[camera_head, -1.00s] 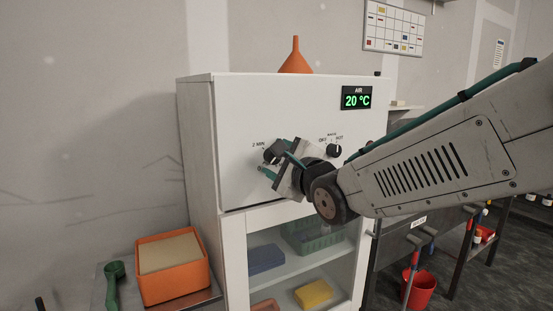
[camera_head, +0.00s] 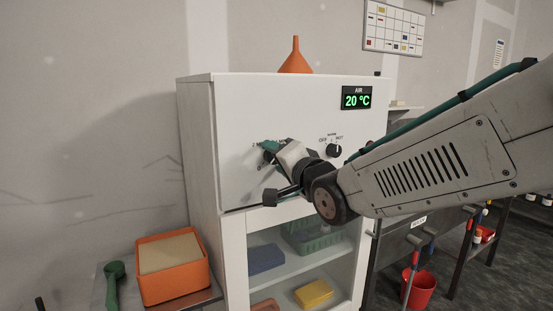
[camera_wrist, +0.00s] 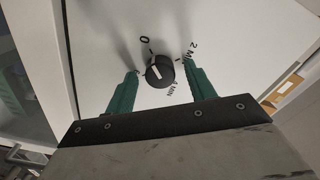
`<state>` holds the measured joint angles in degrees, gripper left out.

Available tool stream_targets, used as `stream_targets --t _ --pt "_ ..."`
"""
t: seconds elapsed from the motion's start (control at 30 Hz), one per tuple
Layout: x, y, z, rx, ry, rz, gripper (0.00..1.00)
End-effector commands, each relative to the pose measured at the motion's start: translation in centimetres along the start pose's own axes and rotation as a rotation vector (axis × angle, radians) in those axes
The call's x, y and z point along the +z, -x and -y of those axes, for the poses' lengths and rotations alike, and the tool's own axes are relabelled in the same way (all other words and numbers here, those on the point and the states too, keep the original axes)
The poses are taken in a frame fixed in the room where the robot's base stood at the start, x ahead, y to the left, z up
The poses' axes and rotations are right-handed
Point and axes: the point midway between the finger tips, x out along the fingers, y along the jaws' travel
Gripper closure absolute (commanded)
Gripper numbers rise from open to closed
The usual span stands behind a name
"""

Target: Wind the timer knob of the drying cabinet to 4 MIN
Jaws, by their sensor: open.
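The timer knob (camera_wrist: 160,71) is a round dark knob on the white front of the drying cabinet (camera_head: 235,105). In the wrist view, the marks 0, 2 MIN and 4 MIN stand around it. A white line shows on the left part of its face, but I cannot tell its exact setting. My gripper (camera_wrist: 160,69) is open, with one green finger on each side of the knob and gaps visible between. In the head view, my gripper (camera_head: 268,151) is at the cabinet's left front and hides most of the knob.
A second knob (camera_head: 333,151), marked OFF and HOT, sits right of my gripper. An orange funnel (camera_head: 295,58) stands on top. A glass-doored cupboard (camera_head: 233,250) is below, and an orange tray (camera_head: 206,271) stands lower left.

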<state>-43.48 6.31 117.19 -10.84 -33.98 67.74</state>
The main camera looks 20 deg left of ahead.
Motion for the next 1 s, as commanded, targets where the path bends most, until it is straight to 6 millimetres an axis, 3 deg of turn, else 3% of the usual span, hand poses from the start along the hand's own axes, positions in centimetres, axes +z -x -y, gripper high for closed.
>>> stream_targets --t 0.43,0.77,0.93,1.0 --pt "0.0 0.0 0.0 0.0 0.466 0.0 0.45" --pt "0.0 0.0 0.0 0.0 0.533 0.0 0.45" --pt "0.0 0.0 0.0 0.0 0.532 0.0 0.87" --pt "0.0 0.0 -0.01 0.0 0.532 0.0 0.9"
